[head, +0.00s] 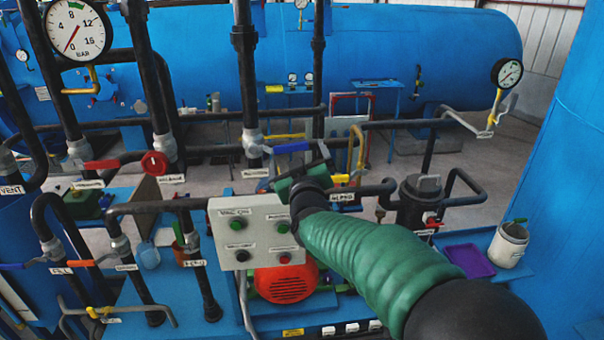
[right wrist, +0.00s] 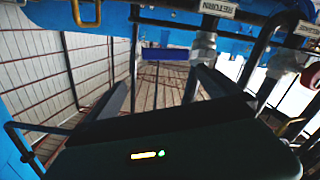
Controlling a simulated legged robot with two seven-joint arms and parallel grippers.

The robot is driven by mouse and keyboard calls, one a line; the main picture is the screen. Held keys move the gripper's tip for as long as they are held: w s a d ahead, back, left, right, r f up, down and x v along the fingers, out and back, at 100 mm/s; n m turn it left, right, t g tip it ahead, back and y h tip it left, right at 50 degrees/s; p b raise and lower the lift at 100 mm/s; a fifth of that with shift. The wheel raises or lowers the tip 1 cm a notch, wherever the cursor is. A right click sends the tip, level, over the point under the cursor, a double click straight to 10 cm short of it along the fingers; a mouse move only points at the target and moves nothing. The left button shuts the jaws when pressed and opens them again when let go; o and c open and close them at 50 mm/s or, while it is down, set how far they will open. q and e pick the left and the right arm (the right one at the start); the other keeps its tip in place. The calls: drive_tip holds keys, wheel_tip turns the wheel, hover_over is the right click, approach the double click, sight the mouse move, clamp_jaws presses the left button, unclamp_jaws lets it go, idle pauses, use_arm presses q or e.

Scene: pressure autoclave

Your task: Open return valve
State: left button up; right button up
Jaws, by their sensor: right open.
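The blue lever handle (head: 291,147) of a valve lies level in front of my right gripper (head: 298,172). Its grey valve body (head: 252,143) sits on a vertical black pipe to the left of the handle. In the right wrist view the blue handle (right wrist: 165,54) lies beyond the open, empty fingers of my right gripper (right wrist: 160,84), with a visible gap. A white label, apparently reading RETURN (right wrist: 218,8), is by that valve. My right gripper hides part of the pipework in the head view. My left gripper is not seen.
A red lever (head: 101,164) and a red handwheel (head: 154,163) sit on pipes to the left. A yellow lever (head: 355,150) stands just right of my gripper. A grey button box (head: 250,232) and red motor (head: 286,280) are below it. Black pipes run close around.

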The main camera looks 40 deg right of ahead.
drive_tip(key=p+v, duration=0.1)
drive_tip(key=v, duration=0.6)
idle(0.3)
drive_tip(key=shift+a, duration=0.3)
drive_tip(key=shift+w, duration=0.1)
